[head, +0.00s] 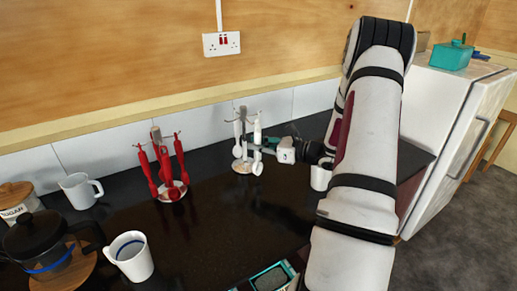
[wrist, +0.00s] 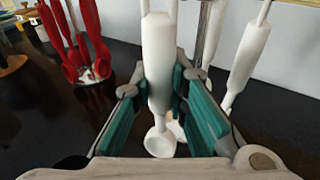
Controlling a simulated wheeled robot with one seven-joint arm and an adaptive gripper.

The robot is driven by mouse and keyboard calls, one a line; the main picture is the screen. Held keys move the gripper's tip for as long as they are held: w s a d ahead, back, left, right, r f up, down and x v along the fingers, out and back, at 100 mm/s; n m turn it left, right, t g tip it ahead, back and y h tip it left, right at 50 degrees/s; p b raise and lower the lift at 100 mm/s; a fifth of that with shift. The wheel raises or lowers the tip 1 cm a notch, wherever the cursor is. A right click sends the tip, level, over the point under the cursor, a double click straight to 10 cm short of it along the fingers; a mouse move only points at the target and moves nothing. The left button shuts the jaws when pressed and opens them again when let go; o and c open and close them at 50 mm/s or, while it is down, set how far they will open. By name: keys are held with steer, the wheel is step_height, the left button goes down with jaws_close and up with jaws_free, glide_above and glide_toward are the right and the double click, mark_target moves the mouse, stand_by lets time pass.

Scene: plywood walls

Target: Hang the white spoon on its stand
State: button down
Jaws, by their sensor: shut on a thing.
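The white spoon (wrist: 158,62) is upright between the teal fingers of my gripper (wrist: 162,82), bowl down, in the wrist view. My gripper is shut on its handle. In the head view the spoon (head: 257,157) hangs from my gripper (head: 265,145) at the right side of the white utensil stand (head: 243,112). Other white utensils (wrist: 238,52) hang on that stand, behind and right of the spoon in the wrist view. The spoon's top end is cut off in the wrist view, and I cannot tell whether it touches a hook.
A second stand with red utensils (head: 172,165) is to the left. White mugs (head: 130,256), a cafetiere (head: 45,243) and a canister (head: 18,202) stand further left. Another white mug (head: 320,178) is beneath my arm. The dark counter (head: 215,235) is clear in front of the stands.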

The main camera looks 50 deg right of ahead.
steer(key=shift+w+d+f+b, duration=0.2)
steer(key=shift+w+b, duration=0.15)
steer(key=shift+w, duration=0.25)
steer(key=shift+w+d+f+b, duration=0.15)
steer(key=shift+w+b, duration=0.15)
steer(key=shift+w, duration=0.3)
steer(key=shift+w+d+f+b, duration=0.1)
steer(key=shift+w+f+b, duration=0.1)
steer(key=shift+w+b, duration=0.3)
steer(key=shift+w, duration=0.15)
steer(key=c, duration=1.5)
jaws_free()
steer(key=v, duration=1.2)
steer(key=shift+f, duration=0.15)
